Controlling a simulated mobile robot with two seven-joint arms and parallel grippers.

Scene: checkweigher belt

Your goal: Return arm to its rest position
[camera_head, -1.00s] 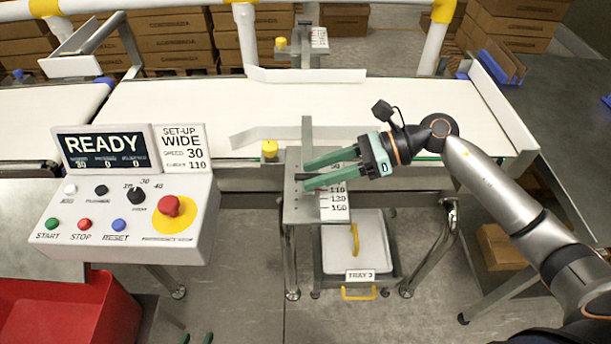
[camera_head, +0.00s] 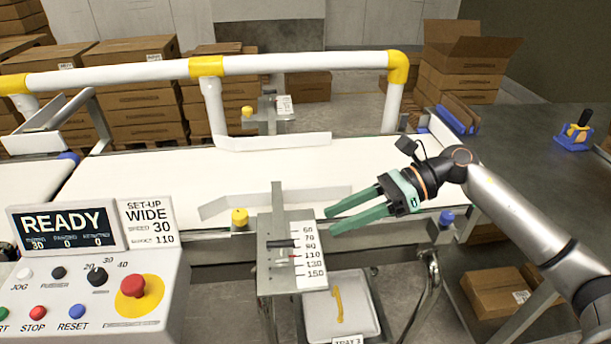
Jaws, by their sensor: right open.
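My right gripper (camera_head: 331,220) is open and empty, its two green fingers apart and pointing left. It is in front of the belt's near side, just right of the guide's scale plate (camera_head: 309,262). The fingers look clear of the plate, and nothing is between them. My right arm reaches in from the lower right. The metal bracket (camera_head: 264,281) carries the scale, with a dark lever lying across it beside the numbers. My left gripper is out of view.
The control panel (camera_head: 95,290) stands at lower left under a READY display (camera_head: 63,229) and a WIDE 30/110 card (camera_head: 147,222). The white belt (camera_head: 150,170) is empty. A tray (camera_head: 356,302) sits below the bracket. Boxes (camera_head: 495,290) lie under the right table.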

